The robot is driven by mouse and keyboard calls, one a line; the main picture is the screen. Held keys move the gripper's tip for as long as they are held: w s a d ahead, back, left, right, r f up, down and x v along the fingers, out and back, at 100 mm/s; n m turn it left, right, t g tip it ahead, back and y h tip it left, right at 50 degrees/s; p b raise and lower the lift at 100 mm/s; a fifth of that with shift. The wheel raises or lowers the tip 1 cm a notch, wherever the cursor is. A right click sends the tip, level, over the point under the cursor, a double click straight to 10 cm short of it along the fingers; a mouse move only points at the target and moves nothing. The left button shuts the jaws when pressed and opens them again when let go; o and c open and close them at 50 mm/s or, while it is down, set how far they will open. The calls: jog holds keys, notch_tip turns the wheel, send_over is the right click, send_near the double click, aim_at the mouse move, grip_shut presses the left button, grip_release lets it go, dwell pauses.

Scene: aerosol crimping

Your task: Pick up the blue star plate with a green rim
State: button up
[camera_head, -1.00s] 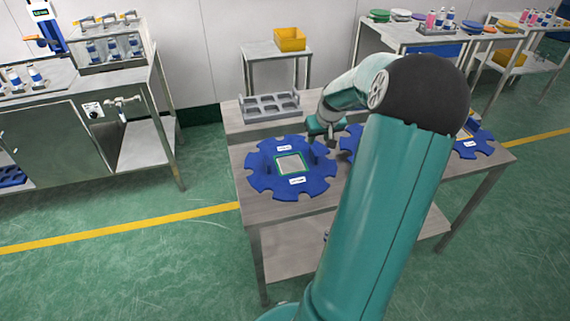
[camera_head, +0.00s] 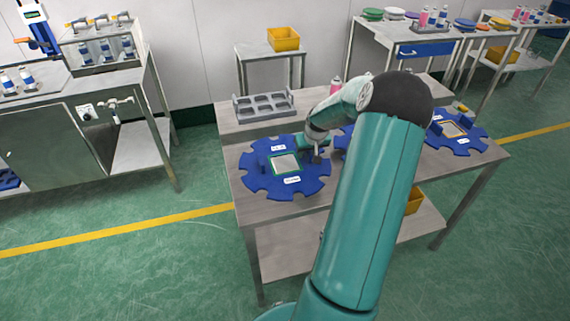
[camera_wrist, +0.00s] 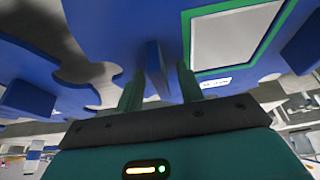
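The blue star plate with a green rim (camera_head: 257,180) lies flat on the near table in the head view, left of my arm. It has a pale square centre framed in green, white labels and upright blue tabs. In the wrist view its underside-like blue surface (camera_wrist: 110,25) and green-framed square fill the top. My gripper (camera_head: 312,153) is at the plate's right side, low over it. In the wrist view my two fingers (camera_wrist: 158,88) stand apart, with an upright blue tab (camera_wrist: 154,66) between them. A gap shows beside the right finger; contact on the left is unclear.
A second blue plate (camera_head: 342,143) is mostly hidden behind my arm. A third, with a yellow-orange rim (camera_head: 436,129), lies at the right. A grey rack (camera_head: 264,106) stands behind the green-rimmed plate, and a pink bottle (camera_head: 336,87) stands behind my wrist.

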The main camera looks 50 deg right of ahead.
grip_shut()
jog(key=shift+r, duration=0.15)
jog(key=shift+r, duration=0.6)
jog(key=s+a+r, duration=0.6)
jog(key=s+r, duration=0.5)
jog(key=s, duration=0.1)
jog(key=shift+s+r, duration=0.3)
jog(key=shift+s, duration=0.05)
jog(key=shift+a, duration=0.1)
